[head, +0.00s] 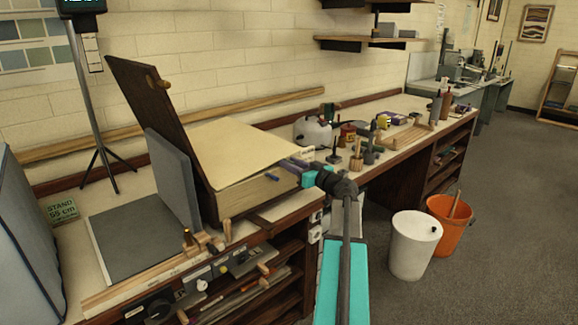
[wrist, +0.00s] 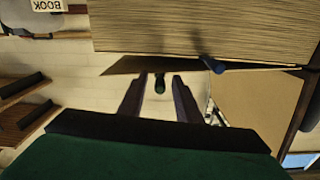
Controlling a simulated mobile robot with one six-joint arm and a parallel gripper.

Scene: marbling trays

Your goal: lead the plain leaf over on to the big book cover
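The big book (head: 258,196) lies on the bench with its thick page block facing me. A plain cream leaf (head: 230,150) lies on top. In the wrist view, the leaf's dark edge (wrist: 130,67) seems to stand slightly off the page block (wrist: 200,30) at one corner. A blue tab (wrist: 210,64) sits at the page edge. My gripper (head: 293,165) is at the book's right corner, fingers apart (wrist: 157,82), apparently empty.
A grey board (head: 172,175) stands upright left of the book, beside a flat dark grey panel (head: 140,235). Jars and tools (head: 360,150) crowd the bench to the right. A white bin (head: 413,250) and an orange bucket (head: 450,225) stand on the floor.

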